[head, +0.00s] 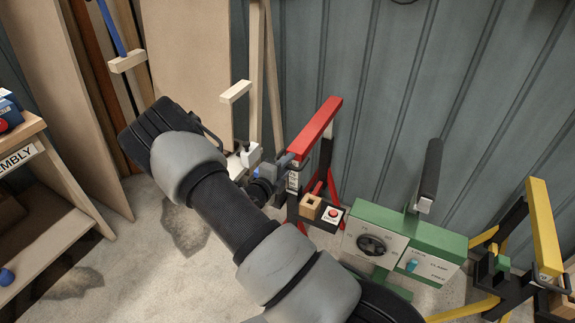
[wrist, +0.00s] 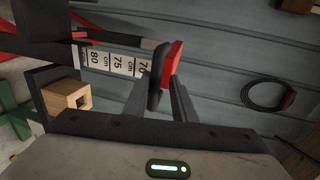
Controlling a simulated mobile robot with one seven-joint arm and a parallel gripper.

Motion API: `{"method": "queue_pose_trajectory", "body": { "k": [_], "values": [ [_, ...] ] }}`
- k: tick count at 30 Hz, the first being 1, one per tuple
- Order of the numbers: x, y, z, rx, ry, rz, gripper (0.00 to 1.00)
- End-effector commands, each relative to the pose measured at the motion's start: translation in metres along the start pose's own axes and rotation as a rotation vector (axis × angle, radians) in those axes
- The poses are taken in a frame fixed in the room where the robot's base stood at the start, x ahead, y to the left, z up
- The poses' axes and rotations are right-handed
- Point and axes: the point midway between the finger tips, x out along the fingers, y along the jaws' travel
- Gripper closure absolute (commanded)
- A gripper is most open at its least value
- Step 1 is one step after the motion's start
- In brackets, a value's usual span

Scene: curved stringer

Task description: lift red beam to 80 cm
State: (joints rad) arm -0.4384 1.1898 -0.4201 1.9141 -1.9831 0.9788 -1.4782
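The red beam (head: 314,130) rests along the top of a black and red stand (head: 326,160) at the middle of the head view. Its near end seems to be at my gripper (head: 285,166). In the wrist view the red end (wrist: 172,62) shows just beyond my gripper (wrist: 160,92). A dark, upright, rounded piece (wrist: 156,75) lies between the two fingers. The fingers stand apart around it; I cannot tell whether they press on it. A height scale (wrist: 115,62) on the stand reads 70, 75 and 80 cm.
A wooden block (head: 311,206) and a white box with a red button (head: 332,215) sit low beside the stand. A green machine (head: 405,240) with a dial and a yellow-topped stand (head: 543,228) are to the right. A corrugated wall (head: 400,70) stands close behind.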

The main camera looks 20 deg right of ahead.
Motion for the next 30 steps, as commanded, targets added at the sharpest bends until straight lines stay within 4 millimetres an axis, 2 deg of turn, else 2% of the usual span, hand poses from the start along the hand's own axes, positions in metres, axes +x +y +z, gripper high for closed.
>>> {"method": "queue_pose_trajectory", "body": {
  "k": [10,14,17,30],
  "values": [
    [-0.001,0.001,0.000,0.000,-0.001,0.002,0.69],
    [-0.011,0.000,0.002,0.000,-0.003,0.003,0.69],
    [-0.027,0.000,0.002,-0.001,-0.004,0.004,0.69],
    [-0.132,0.000,0.002,-0.001,-0.005,0.004,0.69]
  ]
}}
